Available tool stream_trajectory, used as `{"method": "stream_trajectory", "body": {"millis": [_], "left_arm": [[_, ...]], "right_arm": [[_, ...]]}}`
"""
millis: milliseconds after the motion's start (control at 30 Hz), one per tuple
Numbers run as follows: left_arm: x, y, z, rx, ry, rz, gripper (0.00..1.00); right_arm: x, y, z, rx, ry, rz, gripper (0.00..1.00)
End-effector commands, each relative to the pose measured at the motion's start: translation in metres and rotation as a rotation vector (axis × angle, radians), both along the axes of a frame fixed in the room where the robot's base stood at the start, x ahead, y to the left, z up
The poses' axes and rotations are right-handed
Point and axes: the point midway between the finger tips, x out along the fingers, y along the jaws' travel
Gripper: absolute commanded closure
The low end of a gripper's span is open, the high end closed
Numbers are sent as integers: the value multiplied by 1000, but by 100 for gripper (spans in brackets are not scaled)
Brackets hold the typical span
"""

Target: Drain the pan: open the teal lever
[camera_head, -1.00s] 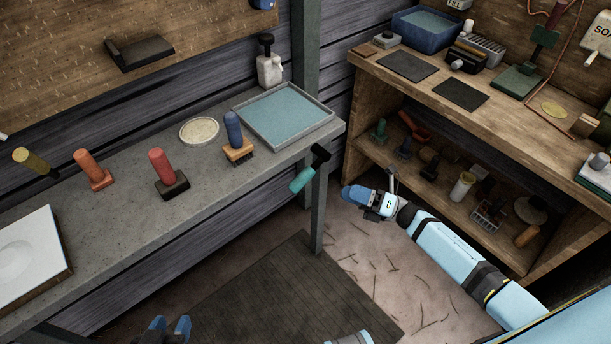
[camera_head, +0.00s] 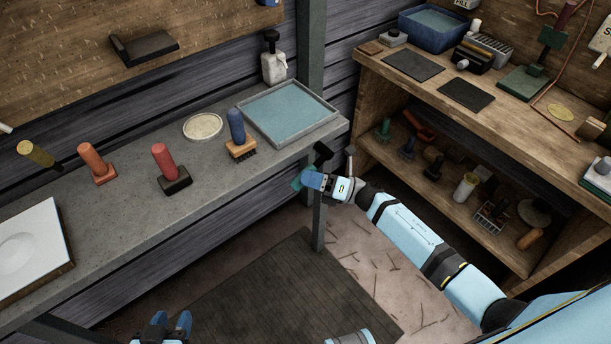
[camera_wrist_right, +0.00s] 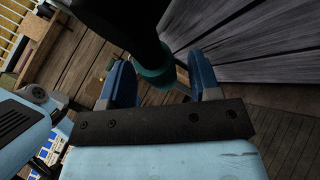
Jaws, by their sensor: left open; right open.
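The teal lever (camera_head: 297,184) hangs off the bench's right end, below the grey pan (camera_head: 331,119) of blue-green water. Its black mount (camera_head: 323,153) shows above it, and much of the teal grip is hidden behind my right gripper (camera_head: 309,181). In the right wrist view, the teal grip (camera_wrist_right: 157,77) lies between the blue fingers of my right gripper (camera_wrist_right: 160,66). The fingers are apart; I cannot tell whether either touches it. My left gripper (camera_head: 172,323) is open and empty at the bottom edge, over the dark mat.
Several handled brushes, one blue (camera_head: 237,125), and a round dish (camera_head: 202,126) stand on the grey bench (camera_head: 120,215). A bench leg (camera_head: 318,225) stands just below the lever. A wooden shelf unit (camera_head: 520,115) is at right. The floor mat (camera_head: 255,290) is clear.

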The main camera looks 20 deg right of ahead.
Motion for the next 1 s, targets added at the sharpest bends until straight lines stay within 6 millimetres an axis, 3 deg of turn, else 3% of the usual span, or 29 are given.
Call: {"method": "stream_trajectory", "body": {"millis": [400,600,667,1000], "left_arm": [[0,-1,0,-1,1,0,57],[0,-1,0,-2,2,0,57],[0,-1,0,-2,2,0,57],[0,-1,-2,-2,2,-1,57]], "right_arm": [[4,8,2,0,1,0,43],[4,7,2,0,1,0,89],[4,7,2,0,1,0,100],[4,6,-1,-26,-8,1,100]]}}
